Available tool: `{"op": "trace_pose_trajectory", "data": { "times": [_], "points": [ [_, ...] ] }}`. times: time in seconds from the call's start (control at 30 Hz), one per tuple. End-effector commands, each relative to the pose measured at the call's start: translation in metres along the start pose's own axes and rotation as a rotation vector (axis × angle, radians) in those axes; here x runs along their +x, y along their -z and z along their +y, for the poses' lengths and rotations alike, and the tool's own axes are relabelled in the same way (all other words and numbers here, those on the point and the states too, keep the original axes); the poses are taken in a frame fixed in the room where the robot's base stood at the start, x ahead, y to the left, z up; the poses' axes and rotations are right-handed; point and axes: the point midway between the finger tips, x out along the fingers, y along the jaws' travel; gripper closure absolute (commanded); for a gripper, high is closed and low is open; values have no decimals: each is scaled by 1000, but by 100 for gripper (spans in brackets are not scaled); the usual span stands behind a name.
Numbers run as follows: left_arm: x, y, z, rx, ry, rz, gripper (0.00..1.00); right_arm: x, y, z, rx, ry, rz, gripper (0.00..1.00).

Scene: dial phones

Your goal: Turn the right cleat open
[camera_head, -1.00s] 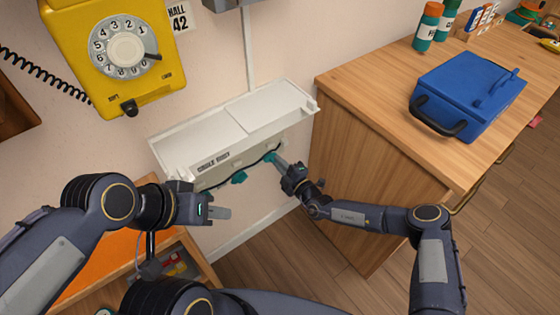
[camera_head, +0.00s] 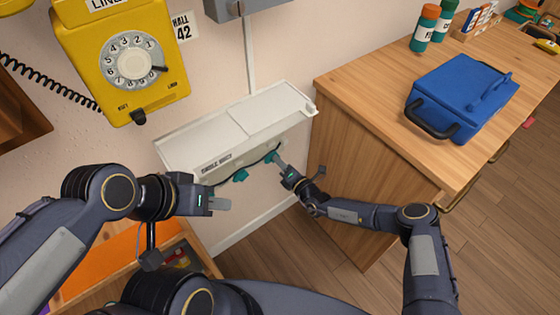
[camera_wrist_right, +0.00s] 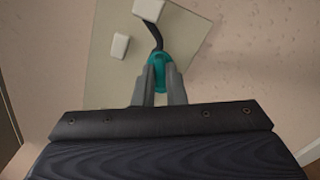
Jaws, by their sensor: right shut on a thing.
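The right cleat (camera_head: 271,157) is a small teal piece on the front of the white cable duct (camera_head: 218,150), with a dark cable running to it. My right gripper (camera_head: 279,164) is at this cleat. In the right wrist view the fingers (camera_wrist_right: 160,88) are closed around the teal cleat (camera_wrist_right: 161,68), which shows between and beyond their tips. A second teal cleat (camera_head: 240,175) sits further left on the same cable. My left gripper (camera_head: 220,204) hangs in the air left of and below the duct, apart from it; its finger gap is not clear.
A yellow dial phone (camera_head: 130,62) hangs on the wall above the duct. An open drawer with an orange surface (camera_head: 115,262) is below my left arm.

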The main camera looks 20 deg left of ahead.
Motion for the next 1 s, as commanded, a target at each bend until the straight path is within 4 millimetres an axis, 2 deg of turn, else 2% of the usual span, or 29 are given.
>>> {"op": "trace_pose_trajectory", "data": {
  "times": [0.67,0.7,0.83,1.0],
  "points": [
    [-2,1,1,0,0,0,64,0,1,-1,-61,1,2,100],
    [-2,1,1,0,0,0,64,0,1,-1,-60,1,2,85],
    [-2,1,1,0,0,0,64,0,1,-1,-60,1,2,68],
    [-2,1,1,0,0,0,64,0,0,0,-59,0,1,67]
  ]
}}
